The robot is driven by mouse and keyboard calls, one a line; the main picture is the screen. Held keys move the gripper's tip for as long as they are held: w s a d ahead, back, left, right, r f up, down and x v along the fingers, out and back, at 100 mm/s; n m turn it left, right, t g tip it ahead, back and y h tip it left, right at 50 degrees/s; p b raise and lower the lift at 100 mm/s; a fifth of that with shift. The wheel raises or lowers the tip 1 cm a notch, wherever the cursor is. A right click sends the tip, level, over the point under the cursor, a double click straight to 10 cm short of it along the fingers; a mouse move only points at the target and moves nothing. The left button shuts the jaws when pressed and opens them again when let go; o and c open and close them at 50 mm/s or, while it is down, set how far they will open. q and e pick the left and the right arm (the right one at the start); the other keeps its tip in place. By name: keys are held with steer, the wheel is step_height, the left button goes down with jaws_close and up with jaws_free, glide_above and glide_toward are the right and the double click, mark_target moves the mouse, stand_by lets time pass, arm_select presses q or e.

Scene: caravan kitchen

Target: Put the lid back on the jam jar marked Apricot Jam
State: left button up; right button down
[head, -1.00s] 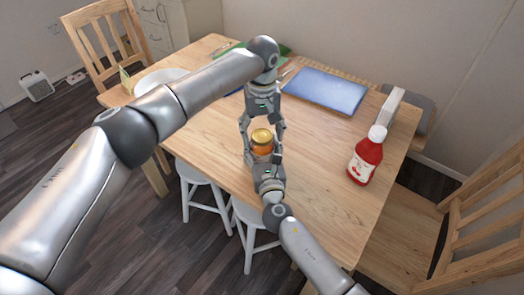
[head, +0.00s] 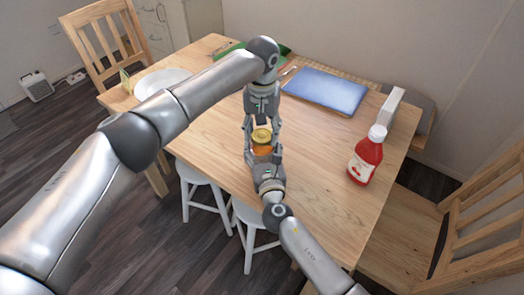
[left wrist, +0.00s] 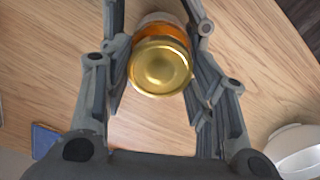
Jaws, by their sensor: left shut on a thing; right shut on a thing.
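The jam jar (head: 262,149), with orange contents, stands near the table's front edge in the head view. Its gold lid (head: 261,135) is on top of it and also shows in the left wrist view (left wrist: 160,68), with the orange jar (left wrist: 168,32) behind it. I cannot tell if the lid is fully seated. My left gripper (head: 263,127) reaches in from the far side and is shut on the lid, a finger on each side. My right gripper (head: 264,160) is shut on the jar from the near side. The jar's label is not readable.
A red sauce bottle (head: 366,155) stands to the right, with a white upright item (head: 392,106) behind it. A blue board (head: 325,90) lies at the back. The table between jar and bottle is clear.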

arm_select(q)
steer(key=m, duration=1.3)
steer(key=shift+m, duration=0.3)
steer(key=o, duration=1.2)
step_height(320, 180, up, 12)
